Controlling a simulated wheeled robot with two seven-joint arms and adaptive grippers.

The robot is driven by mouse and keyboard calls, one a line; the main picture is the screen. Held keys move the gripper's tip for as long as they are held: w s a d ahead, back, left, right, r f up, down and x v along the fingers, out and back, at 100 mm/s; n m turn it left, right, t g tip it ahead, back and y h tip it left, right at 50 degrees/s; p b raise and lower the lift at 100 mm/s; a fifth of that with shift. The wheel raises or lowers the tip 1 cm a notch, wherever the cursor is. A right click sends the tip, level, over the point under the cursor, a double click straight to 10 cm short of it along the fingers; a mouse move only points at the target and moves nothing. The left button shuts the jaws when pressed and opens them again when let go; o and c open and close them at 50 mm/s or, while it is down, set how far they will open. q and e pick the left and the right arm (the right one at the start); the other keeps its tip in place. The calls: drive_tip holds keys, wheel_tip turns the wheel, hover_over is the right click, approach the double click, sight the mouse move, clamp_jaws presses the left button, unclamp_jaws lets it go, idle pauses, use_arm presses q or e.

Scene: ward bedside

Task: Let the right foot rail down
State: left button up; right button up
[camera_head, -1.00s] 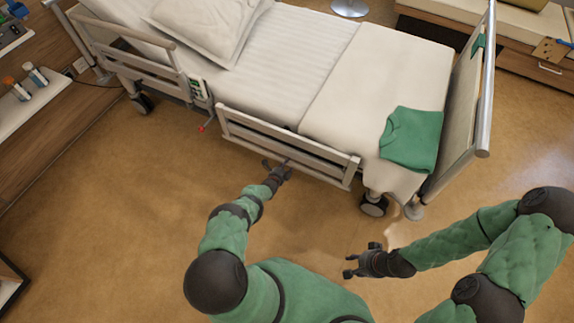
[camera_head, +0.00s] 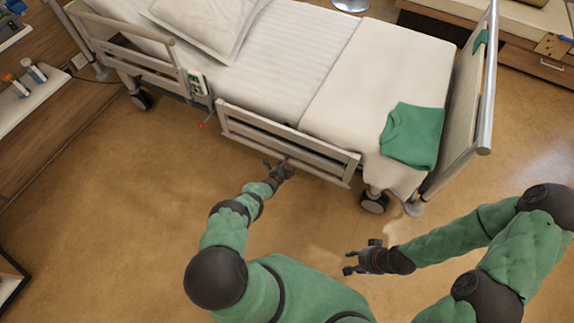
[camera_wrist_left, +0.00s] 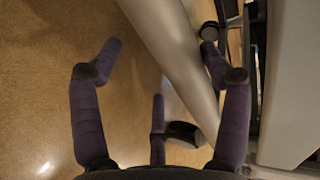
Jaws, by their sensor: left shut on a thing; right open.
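The right foot rail (camera_head: 290,143) is a pale slatted panel along the near side of the bed. Its top bar lies about level with the mattress edge or a little below it. My left gripper (camera_head: 278,169) is at its lower bar, near the middle of its length. In the left wrist view a smooth grey bar (camera_wrist_left: 172,45) runs between the fingers of my left gripper (camera_wrist_left: 160,73), which is shut on the rail; the exact contact is hard to see. My right gripper (camera_head: 357,260) is open and empty above the floor, apart from the bed.
The head rail (camera_head: 130,62) stands up further left, with a handset (camera_head: 196,83) and a red-tipped lever (camera_head: 201,125) near it. A green garment (camera_head: 412,137) lies on the bed. A caster (camera_head: 374,202) is below the foot end. Floor at left is clear.

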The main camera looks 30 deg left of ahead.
use_arm(q)
drive_tip(key=shift+s+d+f, duration=0.1)
drive_tip(key=shift+s+f, duration=0.05)
drive_tip(key=v, duration=1.2)
idle(0.4)
